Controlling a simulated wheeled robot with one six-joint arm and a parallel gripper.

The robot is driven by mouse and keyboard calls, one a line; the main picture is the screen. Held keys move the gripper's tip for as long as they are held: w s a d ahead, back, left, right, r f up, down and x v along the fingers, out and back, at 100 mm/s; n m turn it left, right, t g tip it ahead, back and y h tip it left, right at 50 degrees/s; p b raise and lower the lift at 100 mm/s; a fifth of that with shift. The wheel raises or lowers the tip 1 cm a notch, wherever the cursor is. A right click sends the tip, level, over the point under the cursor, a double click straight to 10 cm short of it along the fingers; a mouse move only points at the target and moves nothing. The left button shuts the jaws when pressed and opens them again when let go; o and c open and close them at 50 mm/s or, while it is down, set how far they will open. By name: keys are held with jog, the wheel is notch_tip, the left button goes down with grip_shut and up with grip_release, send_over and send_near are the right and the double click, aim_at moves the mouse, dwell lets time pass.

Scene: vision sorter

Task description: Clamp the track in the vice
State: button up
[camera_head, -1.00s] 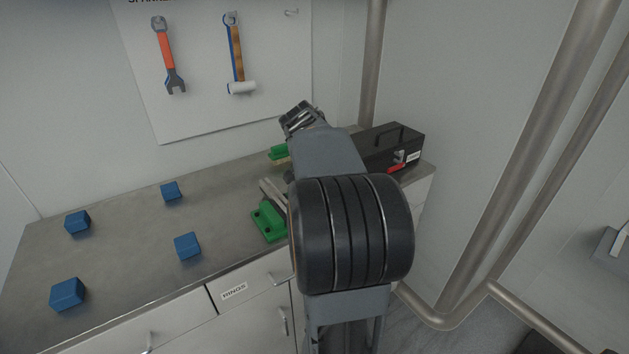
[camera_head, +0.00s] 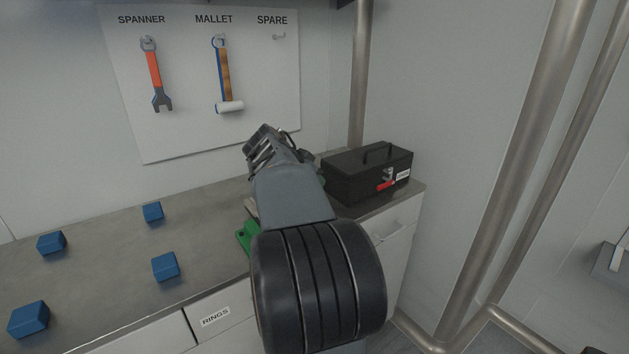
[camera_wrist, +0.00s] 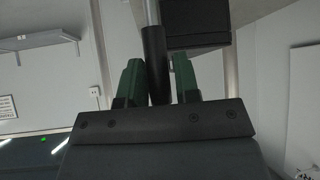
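The green vice (camera_head: 243,238) stands on the bench; only a small green part shows in the head view, and my arm hides the rest. I cannot make out the track in any view, nor whether anything is between the jaws. My gripper (camera_wrist: 157,62) shows in the wrist view with its two green fingers apart. A dark cylinder (camera_wrist: 156,70) with a metal rod above it shows between the fingers, with a gap to the right finger; I cannot tell its depth. In the head view my arm's dark far end is raised above the bench's back part.
A black toolbox (camera_head: 365,175) stands right of my arm. Several blue blocks (camera_head: 165,266) lie on the bench (camera_head: 105,245) at the left. A spanner (camera_head: 153,75) and a mallet (camera_head: 226,80) hang on the wall board (camera_head: 190,135). The bench between the blocks is clear.

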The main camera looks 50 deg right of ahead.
jog(key=shift+o, duration=0.8)
jog(key=shift+a, duration=0.1)
jog(key=shift+o, duration=0.8)
jog(key=shift+s+d, duration=0.1)
jog(key=shift+d, duration=0.15)
jog(key=v, duration=1.4)
jog(key=shift+p, duration=0.4)
jog(key=shift+f, duration=0.1)
